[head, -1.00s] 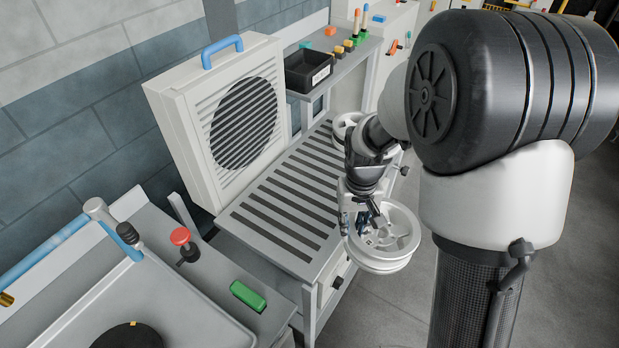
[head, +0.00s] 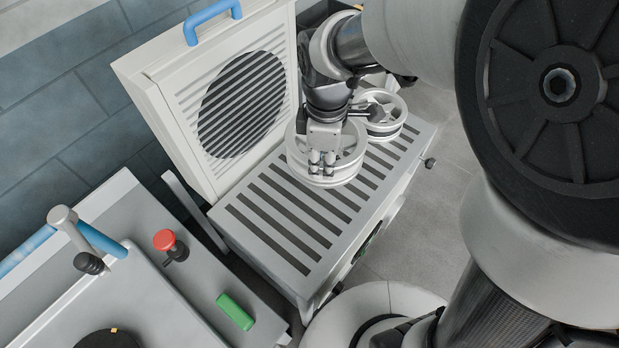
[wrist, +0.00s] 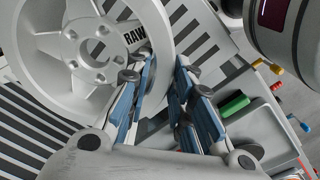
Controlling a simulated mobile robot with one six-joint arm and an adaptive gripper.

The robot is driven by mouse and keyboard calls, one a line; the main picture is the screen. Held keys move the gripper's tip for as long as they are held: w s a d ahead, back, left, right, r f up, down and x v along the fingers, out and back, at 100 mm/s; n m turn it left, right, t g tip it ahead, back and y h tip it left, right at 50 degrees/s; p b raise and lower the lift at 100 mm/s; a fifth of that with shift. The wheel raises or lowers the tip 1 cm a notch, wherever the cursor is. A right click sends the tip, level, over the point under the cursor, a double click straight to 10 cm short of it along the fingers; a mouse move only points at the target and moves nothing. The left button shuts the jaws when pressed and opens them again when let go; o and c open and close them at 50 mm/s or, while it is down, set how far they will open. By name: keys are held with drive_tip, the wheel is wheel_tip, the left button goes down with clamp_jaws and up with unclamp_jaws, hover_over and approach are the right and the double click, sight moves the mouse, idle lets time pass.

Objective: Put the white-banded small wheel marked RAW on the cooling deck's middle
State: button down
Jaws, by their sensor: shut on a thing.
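My gripper (head: 320,163) is shut on the small pale wheel marked RAW (head: 347,172). In the head view the wheel is flat over the slatted cooling deck (head: 262,236), around its middle and near the fan side. I cannot tell whether it touches the slats. In the wrist view the same wheel (wrist: 50,75) fills the left side, with the RAW mark near its rim beside my fingers (wrist: 160,95). My arm hides part of the wheel's far side in the head view.
Another pale wheel (head: 392,127) stands on the deck just behind and right of the held one. A fan panel (head: 160,110) with a blue handle rises along the deck's back-left edge. The near-left slats are bare. A bench with a red button (head: 164,240) and green block (head: 235,312) is at left.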

drive_tip(key=a+f+n+b, duration=0.1)
drive_tip(key=f+b, duration=0.1)
drive_tip(key=f, duration=0.4)
drive_tip(key=s+f+n+b, duration=0.1)
drive_tip(key=f+n+b, duration=0.1)
drive_tip(key=f, duration=0.3)
drive_tip(key=s+a+f+n+b, duration=0.1)
drive_tip(key=f+b, duration=0.1)
drive_tip(key=f, duration=0.4)
drive_tip(key=shift+a+f+n+b, duration=0.3)
drive_tip(key=shift+f+b, duration=0.05)
drive_tip(key=shift+f, duration=0.1)
drive_tip(key=c, duration=1.4)
unclamp_jaws()
drive_tip(key=shift+s, duration=0.1)
